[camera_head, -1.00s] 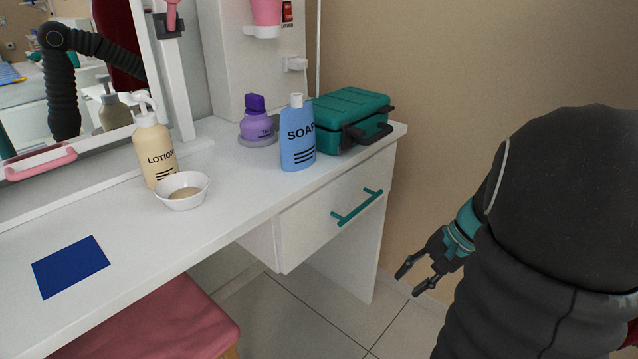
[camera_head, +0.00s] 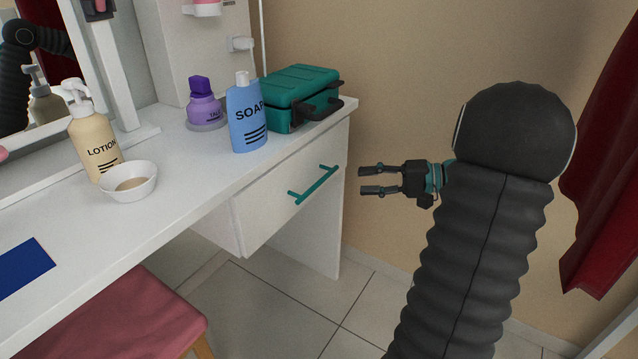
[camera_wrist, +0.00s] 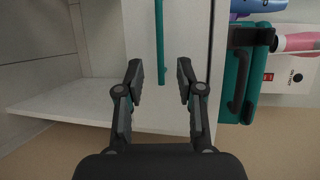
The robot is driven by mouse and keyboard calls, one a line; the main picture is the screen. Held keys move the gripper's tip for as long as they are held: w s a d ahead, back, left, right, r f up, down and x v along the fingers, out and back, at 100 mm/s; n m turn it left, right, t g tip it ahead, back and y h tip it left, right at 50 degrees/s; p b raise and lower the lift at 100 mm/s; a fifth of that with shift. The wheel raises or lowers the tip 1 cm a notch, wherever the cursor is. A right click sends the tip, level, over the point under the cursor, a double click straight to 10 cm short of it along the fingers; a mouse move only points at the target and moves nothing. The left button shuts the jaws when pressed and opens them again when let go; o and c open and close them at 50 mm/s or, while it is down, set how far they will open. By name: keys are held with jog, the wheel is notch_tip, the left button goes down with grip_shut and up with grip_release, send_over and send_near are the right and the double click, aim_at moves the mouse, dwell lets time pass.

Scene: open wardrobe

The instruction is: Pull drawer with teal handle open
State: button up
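The white drawer (camera_head: 262,212) under the right end of the vanity table is shut. Its teal bar handle (camera_head: 314,186) runs across the front. My gripper (camera_head: 371,180) is open and empty, to the right of the handle and apart from it, with its fingers pointing left toward the drawer. In the wrist view, the handle (camera_wrist: 160,45) stands upright in the picture, ahead of my gripper (camera_wrist: 160,76). Its lower end shows between and just beyond the two open fingertips.
On the white tabletop (camera_head: 175,170) stand a teal case (camera_head: 296,92), a blue soap bottle (camera_head: 246,118), a purple talc bottle (camera_head: 203,105), a lotion bottle (camera_head: 92,140) and a bowl (camera_head: 128,184). A pink stool (camera_head: 125,318) is below. A red curtain (camera_head: 605,200) hangs at right.

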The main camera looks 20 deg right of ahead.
aim_at(321, 183)
jog(key=x, duration=1.1)
jog(key=shift+w+a+f, duration=0.15)
jog(key=shift+a, duration=0.2)
grip_shut()
